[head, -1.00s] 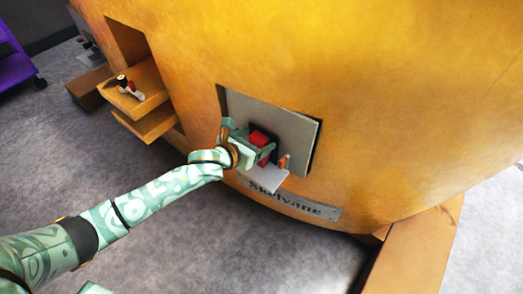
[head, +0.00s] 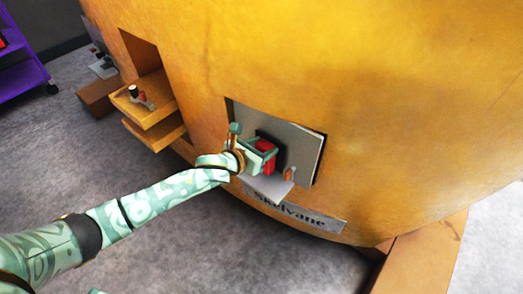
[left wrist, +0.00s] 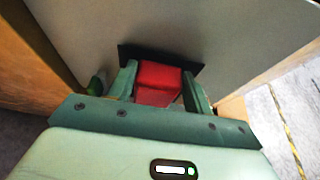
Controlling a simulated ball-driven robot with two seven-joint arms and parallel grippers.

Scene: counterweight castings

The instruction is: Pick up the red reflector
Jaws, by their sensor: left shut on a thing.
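The red reflector (head: 267,158) is a small red block in front of a black plate (head: 271,138) at the grey panel in the yellow casting. It also shows in the left wrist view (left wrist: 157,77), between my two green fingers, with the black plate right behind it. My left gripper (left wrist: 158,88) is shut on the red reflector, one finger at each side. I cannot tell whether the reflector still touches the black plate. My right gripper is not in view.
The grey panel (head: 305,143) sits in a recess of the yellow casting (head: 380,80). A pale ledge (head: 266,188) and a small orange piece (head: 289,174) are just below the gripper. A nameplate (head: 318,219) is lower. Open floor (head: 215,240) lies below; a purple cart (head: 22,75) stands far left.

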